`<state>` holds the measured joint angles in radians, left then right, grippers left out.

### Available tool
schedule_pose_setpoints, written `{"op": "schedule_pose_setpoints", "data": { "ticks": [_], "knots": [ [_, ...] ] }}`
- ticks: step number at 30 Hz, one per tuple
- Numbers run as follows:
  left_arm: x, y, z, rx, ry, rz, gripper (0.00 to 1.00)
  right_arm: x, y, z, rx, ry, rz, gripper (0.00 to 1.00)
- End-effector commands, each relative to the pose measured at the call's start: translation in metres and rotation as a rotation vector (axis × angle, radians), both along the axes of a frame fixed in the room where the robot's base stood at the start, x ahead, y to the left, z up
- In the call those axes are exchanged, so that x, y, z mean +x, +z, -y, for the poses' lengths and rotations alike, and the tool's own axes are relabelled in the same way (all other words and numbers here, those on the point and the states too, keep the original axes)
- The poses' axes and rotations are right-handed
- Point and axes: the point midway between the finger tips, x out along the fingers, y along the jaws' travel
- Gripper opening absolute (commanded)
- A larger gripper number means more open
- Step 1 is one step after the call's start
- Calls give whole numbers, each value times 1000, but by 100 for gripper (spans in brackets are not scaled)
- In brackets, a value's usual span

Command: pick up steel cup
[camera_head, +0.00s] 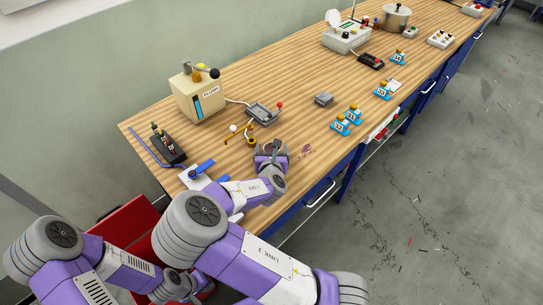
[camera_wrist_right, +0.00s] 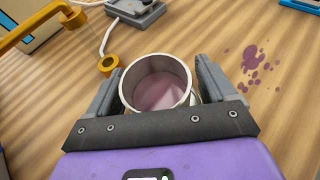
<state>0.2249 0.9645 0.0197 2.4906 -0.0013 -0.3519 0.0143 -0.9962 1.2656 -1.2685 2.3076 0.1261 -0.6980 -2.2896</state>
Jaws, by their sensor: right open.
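The steel cup (camera_wrist_right: 156,84) stands upright in the right wrist view, with pinkish-purple liquid inside. My right gripper (camera_wrist_right: 158,72) is open, with one finger on each side of the cup; I cannot tell whether either finger touches it. In the head view my right gripper (camera_head: 271,150) is low over the near part of the bench, and it largely hides the cup there. My left gripper (camera_head: 178,287) is low at the bottom left, near the red cart and away from the bench; its jaws do not show clearly.
The wooden bench (camera_head: 300,105) holds a yellow hooked stand (camera_head: 250,138), a grey device (camera_head: 263,113), a beige flush box (camera_head: 198,96) and several blue-based bottles (camera_head: 341,125). Purple spill spots (camera_wrist_right: 252,62) lie right of the cup. A red cart (camera_head: 122,222) stands at lower left.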

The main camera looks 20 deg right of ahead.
Motion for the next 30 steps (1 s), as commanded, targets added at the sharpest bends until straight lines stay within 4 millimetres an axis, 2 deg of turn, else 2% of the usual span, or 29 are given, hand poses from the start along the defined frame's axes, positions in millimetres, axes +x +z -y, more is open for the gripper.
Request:
{"op": "schedule_pose_setpoints", "data": {
  "ticks": [2,13,22,26,30],
  "knots": [
    [0,0,0,0,0,0,0,0,0,0,0,0,0,84],
    [0,0,0,0,0,0,0,0,0,0,0,0,0,28],
    [0,3,0,0,0,0,0,0,7,0,0,0,2,26],
    [0,12,0,0,0,0,0,0,28,-1,0,1,3,26],
    [0,24,0,0,0,0,0,0,59,-1,1,1,4,26]
  ]
}}
